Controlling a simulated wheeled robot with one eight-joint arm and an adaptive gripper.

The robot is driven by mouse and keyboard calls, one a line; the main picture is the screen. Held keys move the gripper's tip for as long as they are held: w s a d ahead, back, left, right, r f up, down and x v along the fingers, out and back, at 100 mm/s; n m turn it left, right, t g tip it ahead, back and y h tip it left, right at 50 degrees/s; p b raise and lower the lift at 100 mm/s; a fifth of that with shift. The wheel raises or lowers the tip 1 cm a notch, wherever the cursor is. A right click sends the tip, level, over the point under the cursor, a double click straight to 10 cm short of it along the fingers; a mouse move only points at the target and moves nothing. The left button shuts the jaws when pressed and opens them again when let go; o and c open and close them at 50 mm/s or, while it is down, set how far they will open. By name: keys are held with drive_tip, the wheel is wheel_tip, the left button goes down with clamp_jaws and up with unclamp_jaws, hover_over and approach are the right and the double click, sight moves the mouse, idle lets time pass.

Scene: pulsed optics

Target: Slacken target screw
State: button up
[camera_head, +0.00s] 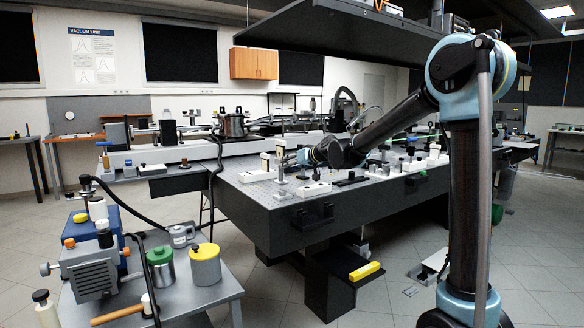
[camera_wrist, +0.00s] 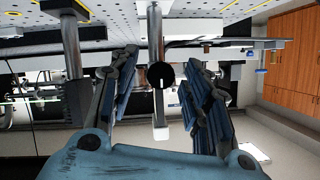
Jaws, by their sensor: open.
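In the wrist view a black round knob or screw head (camera_wrist: 153,75) with a small white mark lies between my fingers, in front of a pale post (camera_wrist: 158,118). I cannot tell for sure that it is the target screw. My gripper (camera_wrist: 160,78) is open, one finger on each side of the knob. No contact with it shows, and the depth gap is unclear. In the head view my gripper (camera_head: 291,159) reaches over the near left part of the optical table (camera_head: 262,203), beside an upright post mount (camera_head: 279,160). The screw is too small to make out there.
The wrist picture appears upside down, with the perforated tabletop (camera_wrist: 215,12) at its top. Small optics and white blocks (camera_head: 313,188) stand close around my gripper. A dark overhead shelf (camera_head: 340,32) hangs above the table. A cart (camera_head: 212,291) with pots and a pump stands at front left.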

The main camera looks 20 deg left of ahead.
clamp_jaws()
drive_tip(key=shift+m+y, duration=0.3)
drive_tip(key=shift+m, duration=0.1)
unclamp_jaws()
